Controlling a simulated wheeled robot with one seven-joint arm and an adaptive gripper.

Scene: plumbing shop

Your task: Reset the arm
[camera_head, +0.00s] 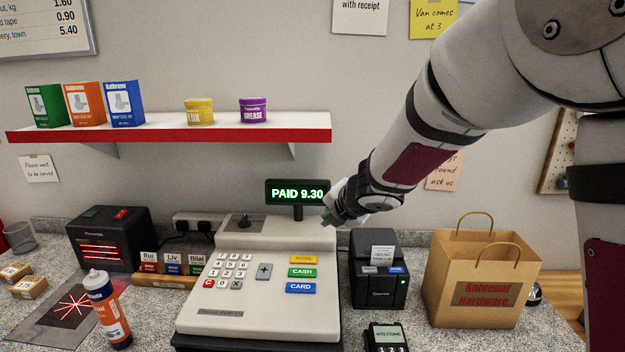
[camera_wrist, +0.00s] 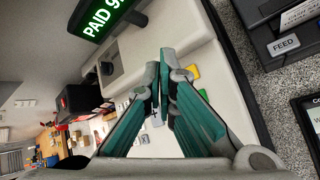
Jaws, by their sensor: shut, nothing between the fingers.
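My gripper (camera_head: 334,218) is at the end of my arm, which reaches in from the upper right in the head view. It hangs above the right side of the cash register (camera_head: 235,312), just right of the display reading "PAID 9.30" (camera_head: 297,193). In the wrist view my gripper (camera_wrist: 164,72) has its green-sided fingers close together at the tips, with nothing held. The register keys are partly hidden behind the fingers there.
A receipt printer (camera_head: 378,285), a card terminal (camera_head: 386,338) and a brown paper bag (camera_head: 478,280) stand right of the register. A scanner box (camera_head: 110,240) and an orange-and-white tube (camera_head: 108,312) stand left. A red-edged shelf (camera_head: 170,134) with boxes and tins runs above.

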